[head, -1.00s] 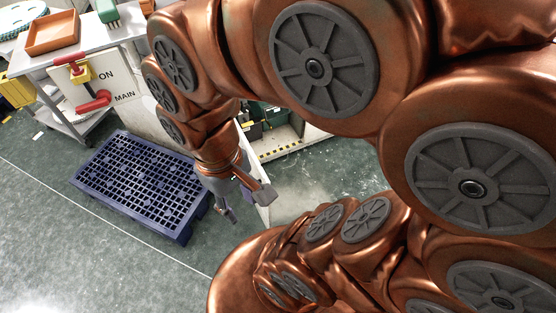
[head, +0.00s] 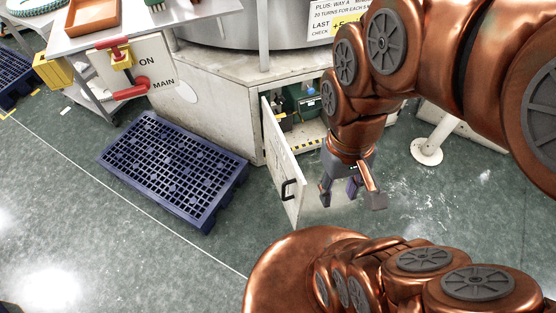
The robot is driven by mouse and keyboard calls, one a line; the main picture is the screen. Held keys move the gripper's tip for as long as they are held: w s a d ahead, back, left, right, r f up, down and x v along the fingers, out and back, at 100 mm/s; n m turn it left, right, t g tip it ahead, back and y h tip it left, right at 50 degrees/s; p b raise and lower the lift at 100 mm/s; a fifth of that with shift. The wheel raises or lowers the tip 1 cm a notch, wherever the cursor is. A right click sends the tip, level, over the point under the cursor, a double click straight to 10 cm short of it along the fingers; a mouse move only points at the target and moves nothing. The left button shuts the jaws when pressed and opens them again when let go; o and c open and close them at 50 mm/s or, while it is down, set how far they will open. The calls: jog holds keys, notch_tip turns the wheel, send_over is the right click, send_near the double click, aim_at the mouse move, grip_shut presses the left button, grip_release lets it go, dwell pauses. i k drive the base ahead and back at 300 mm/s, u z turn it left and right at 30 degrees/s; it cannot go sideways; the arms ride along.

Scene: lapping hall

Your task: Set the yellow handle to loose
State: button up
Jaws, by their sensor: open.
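I cannot make out a yellow handle for certain in the head view. A white panel (head: 150,62) at the upper left is marked ON and MAIN. A red lever (head: 132,90) sits low on it, and a red bar with a yellow block (head: 121,57) sits near its top. A low cabinet (head: 215,95) stands at the centre with its white door (head: 281,165) swung open. Dark and green items show inside, partly hidden by the door and my arm. My gripper (head: 349,196) is open and empty, pointing down just right of the door.
A dark blue pallet (head: 172,168) lies on the floor left of the door. The door's black pull (head: 289,189) faces the pallet. A white post with a round foot (head: 428,150) stands right of my gripper. A table with an orange tray (head: 92,15) is at upper left.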

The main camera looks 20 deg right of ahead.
aim_at(279, 116)
jog(key=u, duration=2.05)
jog(key=k, duration=0.35)
jog(key=z, duration=0.65)
